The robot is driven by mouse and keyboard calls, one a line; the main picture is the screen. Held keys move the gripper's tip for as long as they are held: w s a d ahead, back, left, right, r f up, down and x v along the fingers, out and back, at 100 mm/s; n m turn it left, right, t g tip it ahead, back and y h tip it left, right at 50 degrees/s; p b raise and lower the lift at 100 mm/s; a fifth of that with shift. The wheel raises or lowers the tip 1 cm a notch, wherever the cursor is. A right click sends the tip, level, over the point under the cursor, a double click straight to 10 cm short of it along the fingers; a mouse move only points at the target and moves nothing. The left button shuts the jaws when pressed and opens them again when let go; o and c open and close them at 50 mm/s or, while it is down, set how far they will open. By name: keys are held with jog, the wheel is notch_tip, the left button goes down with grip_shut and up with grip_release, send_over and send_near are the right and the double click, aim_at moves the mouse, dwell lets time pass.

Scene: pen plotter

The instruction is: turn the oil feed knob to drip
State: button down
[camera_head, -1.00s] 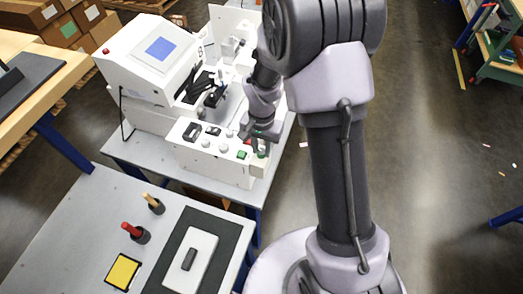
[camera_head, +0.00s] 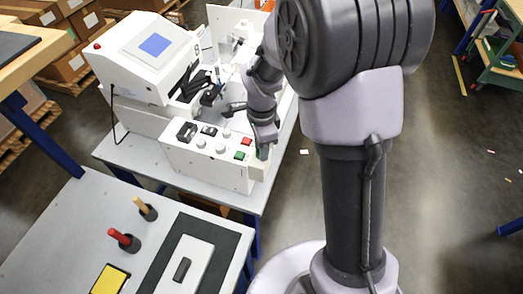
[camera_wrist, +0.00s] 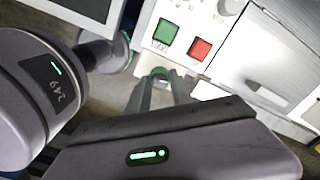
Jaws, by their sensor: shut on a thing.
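The white plotter machine (camera_head: 205,168) has a front control panel with a green button (camera_head: 238,156), a red button (camera_head: 246,141) and pale knobs. Both buttons also show in the wrist view, green (camera_wrist: 165,32) and red (camera_wrist: 200,48). Just off the panel's end, a small round green-topped knob (camera_wrist: 160,72) sits between the fingertips of my gripper (camera_wrist: 160,84). My gripper is shut on it; the fingers cover its sides, and any marks for its setting cannot be read. In the head view my gripper (camera_head: 262,152) is at the panel's right end, hiding the knob.
A grey bench (camera_head: 60,220) in front holds a red-handled tool (camera_head: 124,240), a wooden-handled tool (camera_head: 145,208), a yellow pad (camera_head: 109,280) and a dark mat (camera_head: 236,250). The floor to the right is mostly clear.

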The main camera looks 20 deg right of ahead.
jog(key=shift+m+b, duration=0.55)
jog(key=shift+m, duration=0.55)
jog(key=c, duration=1.1)
grip_release()
jog(key=shift+c, duration=0.2)
jog(key=shift+r, duration=0.1)
notch_tip(320, 180, up, 17)
jog(key=p, duration=0.5)
jog(key=shift+r, duration=0.2)
